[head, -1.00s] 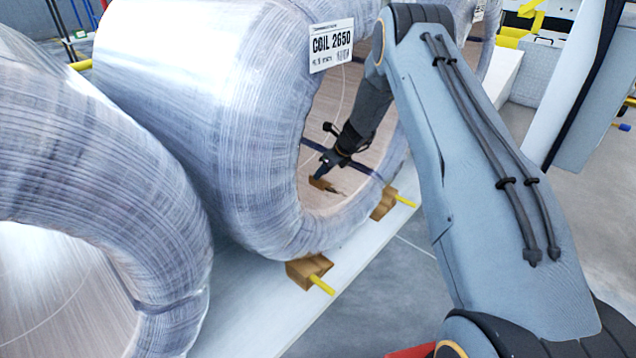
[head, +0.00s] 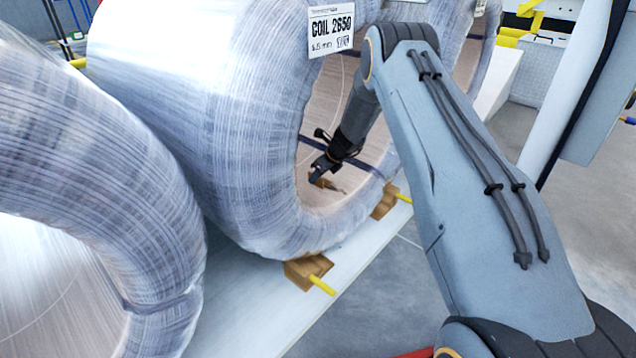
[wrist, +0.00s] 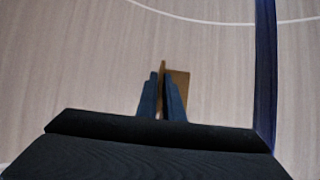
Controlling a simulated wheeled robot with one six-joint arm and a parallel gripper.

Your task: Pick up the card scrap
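The card scrap is a small brown folded piece (wrist: 180,90) lying on the pale inner wall of the wrapped coil's bore. One thin edge of it stands up, and a flat part lies to the right. In the head view the scrap (head: 327,184) shows low inside the bore. My gripper (wrist: 161,80) reaches into the bore, its two dark fingers on either side of the upright edge. The fingers are close together; I cannot tell whether they press on it. In the head view my gripper (head: 314,177) is right at the scrap.
The wrapped coil (head: 220,110) carries a label, COIL 2650 (head: 331,28). A dark blue strap (wrist: 265,70) runs along the bore to the right of the gripper. Wooden chocks (head: 305,270) with yellow bars sit by the coil. Another wrapped coil (head: 90,170) stands at left.

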